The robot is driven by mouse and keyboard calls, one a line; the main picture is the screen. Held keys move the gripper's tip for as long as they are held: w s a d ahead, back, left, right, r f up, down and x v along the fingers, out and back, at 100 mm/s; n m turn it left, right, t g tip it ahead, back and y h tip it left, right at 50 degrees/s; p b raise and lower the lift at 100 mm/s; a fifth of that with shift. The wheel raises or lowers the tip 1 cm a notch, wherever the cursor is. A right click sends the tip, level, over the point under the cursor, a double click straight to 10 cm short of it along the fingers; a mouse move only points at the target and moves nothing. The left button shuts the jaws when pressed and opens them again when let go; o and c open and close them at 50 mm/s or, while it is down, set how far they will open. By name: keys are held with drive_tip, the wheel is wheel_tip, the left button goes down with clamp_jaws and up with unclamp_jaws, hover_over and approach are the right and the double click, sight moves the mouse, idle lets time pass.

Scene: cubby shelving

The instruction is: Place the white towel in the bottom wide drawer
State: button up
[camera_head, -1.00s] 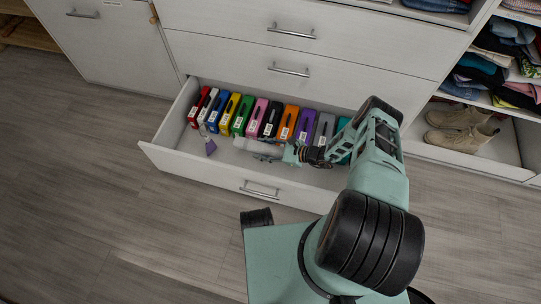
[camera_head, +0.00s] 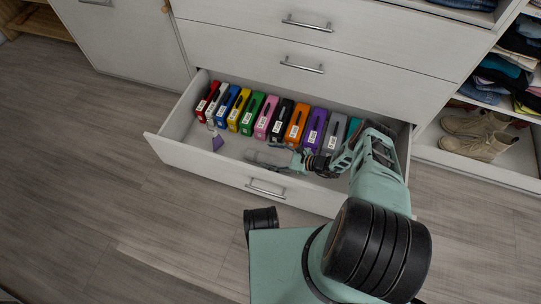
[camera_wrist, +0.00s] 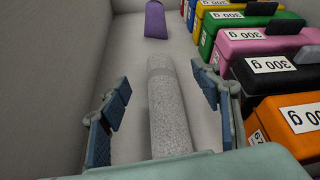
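The white towel is a rolled, pale speckled cylinder (camera_wrist: 168,110) lying on the floor of the open bottom wide drawer. In the head view the towel (camera_head: 258,156) looks greyish and is partly hidden by my gripper (camera_head: 283,157). In the wrist view my gripper (camera_wrist: 160,103) is open, with one finger on each side of the towel and a visible gap at both sides. The drawer (camera_head: 210,168) is pulled out, and my arm reaches into it from the front right.
A row of coloured boxes (camera_head: 297,121) stands along the drawer's back, close to my right finger in the wrist view. Closed drawers (camera_head: 340,75) are above. Shoes (camera_head: 480,135) sit in a right cubby.

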drive_tip(key=p+v, duration=0.3)
drive_tip(key=v, duration=0.9)
idle(0.5)
